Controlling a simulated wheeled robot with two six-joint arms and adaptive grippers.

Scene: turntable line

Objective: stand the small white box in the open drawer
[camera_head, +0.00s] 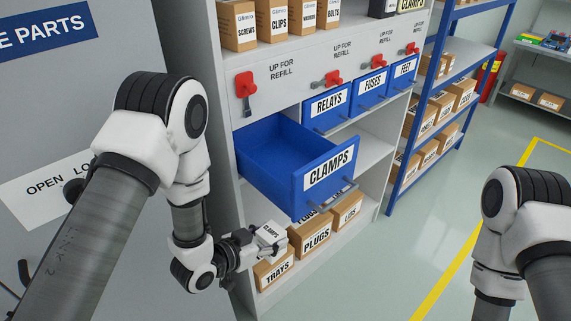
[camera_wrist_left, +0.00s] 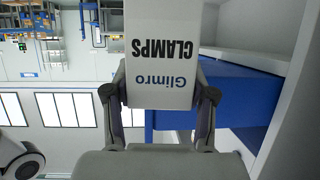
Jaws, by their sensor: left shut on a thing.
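The small white box (camera_head: 270,233), labelled CLAMPS, is held in my left gripper (camera_head: 253,243), in front of the shelf and below the drawer. In the left wrist view the white box (camera_wrist_left: 162,70) sits between the two fingers of the left gripper (camera_wrist_left: 158,100), its print upside down. The open blue drawer (camera_head: 322,172), labelled CLAMPS, is pulled out of the cabinet above and to the right of the gripper. Its visible inside looks empty. The blue drawer also shows in the left wrist view (camera_wrist_left: 225,92), behind the box. My right gripper is out of the head view.
Closed blue drawers labelled RELAYS (camera_head: 327,108), FUSES and FEET sit right of the open one. Red levers (camera_head: 246,88) are on the panel above. Cardboard boxes such as PLUGS (camera_head: 312,236) and TRAYS (camera_head: 273,272) stand on the shelf below. A blue rack (camera_head: 440,100) stands further right.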

